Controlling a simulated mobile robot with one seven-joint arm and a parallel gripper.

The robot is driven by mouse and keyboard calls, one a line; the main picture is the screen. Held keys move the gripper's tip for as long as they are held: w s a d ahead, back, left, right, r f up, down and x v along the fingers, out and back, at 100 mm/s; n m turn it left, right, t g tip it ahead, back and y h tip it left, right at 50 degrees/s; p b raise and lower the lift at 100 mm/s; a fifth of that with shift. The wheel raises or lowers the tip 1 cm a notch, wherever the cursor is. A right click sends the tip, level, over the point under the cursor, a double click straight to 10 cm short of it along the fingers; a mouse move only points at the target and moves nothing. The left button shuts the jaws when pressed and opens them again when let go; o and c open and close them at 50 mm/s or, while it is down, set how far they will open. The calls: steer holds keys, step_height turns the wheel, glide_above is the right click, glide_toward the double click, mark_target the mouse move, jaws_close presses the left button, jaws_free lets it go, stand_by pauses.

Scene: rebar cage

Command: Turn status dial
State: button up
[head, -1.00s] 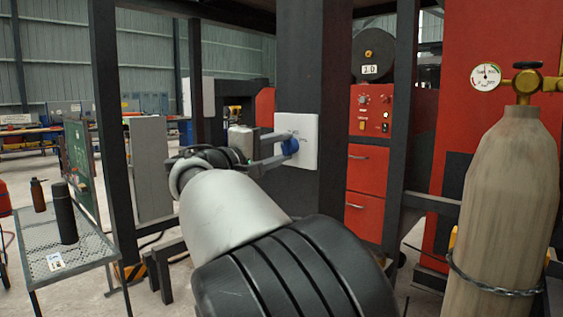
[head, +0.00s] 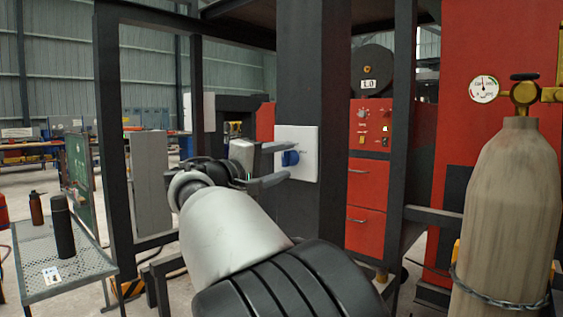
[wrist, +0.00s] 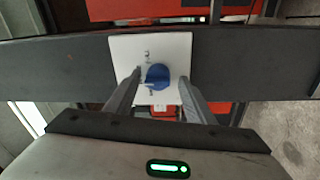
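The status dial (head: 290,158) is a blue knob on a white square plate (head: 309,138), fixed to a dark upright post. In the wrist view the dial (wrist: 157,76) sits near the middle of the plate (wrist: 178,48), with small markings to its left that are too small to read. My gripper (head: 283,161) is open in front of the plate. In the wrist view its two fingers (wrist: 158,83) stand apart on either side of the dial's lower part, with visible gaps. I cannot tell how far short of the plate the fingertips are.
A mesh table (head: 95,262) with a black bottle (head: 63,228) and a brown bottle (head: 36,208) stands at the left. A gas cylinder (head: 508,210) with a gauge stands at the right. A red cabinet (head: 366,210) is behind the post.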

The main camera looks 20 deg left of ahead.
steer(key=shift+r, duration=0.1)
steer(key=p+v, duration=0.1)
steer(key=v, duration=1.6)
steer(key=shift+s, duration=0.2)
steer(key=shift+a, duration=0.1)
